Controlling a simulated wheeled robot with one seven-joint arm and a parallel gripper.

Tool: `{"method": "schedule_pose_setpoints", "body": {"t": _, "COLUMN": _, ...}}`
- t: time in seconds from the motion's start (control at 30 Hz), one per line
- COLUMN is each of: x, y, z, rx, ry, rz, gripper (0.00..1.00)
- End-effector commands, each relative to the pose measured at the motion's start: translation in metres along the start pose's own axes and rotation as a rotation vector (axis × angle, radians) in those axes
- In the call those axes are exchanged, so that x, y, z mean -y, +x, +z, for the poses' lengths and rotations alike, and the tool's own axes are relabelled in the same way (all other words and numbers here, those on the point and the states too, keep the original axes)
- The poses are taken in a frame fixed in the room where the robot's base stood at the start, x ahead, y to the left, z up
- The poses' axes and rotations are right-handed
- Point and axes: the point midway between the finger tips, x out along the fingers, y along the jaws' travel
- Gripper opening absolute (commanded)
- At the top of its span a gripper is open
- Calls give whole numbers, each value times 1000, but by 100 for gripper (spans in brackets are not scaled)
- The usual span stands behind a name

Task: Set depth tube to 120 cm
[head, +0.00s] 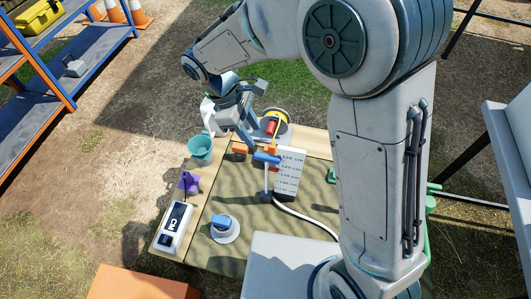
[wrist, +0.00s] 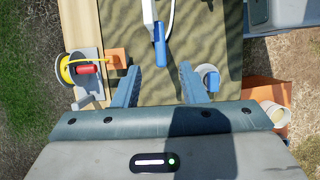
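A pale board (head: 289,172) with several depth lines stands on the cloth-covered table; its top line seems to read 120 cm, the lower ones are too small to read surely. Just left of it is a blue handle (head: 267,159) on a thin white upright, which I take for the depth tube. In the wrist view the blue handle (wrist: 159,45) lies ahead of the fingers, toward the picture's top, with a white part and hose above it. My gripper (wrist: 155,70) is open, with nothing between its fingers. In the head view my gripper (head: 248,136) hangs over the table's back, beside the handle.
A yellow reel with a red handle (head: 273,123) stands behind, and orange blocks (head: 240,148) near the gripper. A teal bucket (head: 200,148), purple piece (head: 188,182), white meter (head: 175,225) and blue knob (head: 222,222) stand left and in front. A white hose (head: 310,217) crosses the cloth.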

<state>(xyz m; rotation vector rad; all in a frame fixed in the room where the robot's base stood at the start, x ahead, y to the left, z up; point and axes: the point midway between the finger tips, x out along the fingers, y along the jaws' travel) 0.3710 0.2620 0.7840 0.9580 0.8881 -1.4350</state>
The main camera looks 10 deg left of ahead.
Motion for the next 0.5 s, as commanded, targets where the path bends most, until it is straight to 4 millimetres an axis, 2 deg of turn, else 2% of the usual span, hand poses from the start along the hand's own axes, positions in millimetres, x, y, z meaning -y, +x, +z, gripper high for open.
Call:
{"method": "schedule_pose_setpoints", "body": {"t": 0.03, "x": 0, "y": 15, "z": 0, "rx": 4, "ry": 0, "rz": -3, "gripper": 38}}
{"method": "schedule_pose_setpoints", "body": {"t": 0.2, "x": 1, "y": 51, "z": 0, "rx": 3, "ry": 0, "rz": -4, "gripper": 38}}
{"method": "schedule_pose_setpoints", "body": {"t": 0.4, "x": 1, "y": 82, "z": 0, "rx": 2, "ry": 2, "rz": -2, "gripper": 38}}
{"method": "schedule_pose_setpoints", "body": {"t": 0.5, "x": 1, "y": 91, "z": 0, "rx": 1, "ry": 2, "rz": -2, "gripper": 38}}
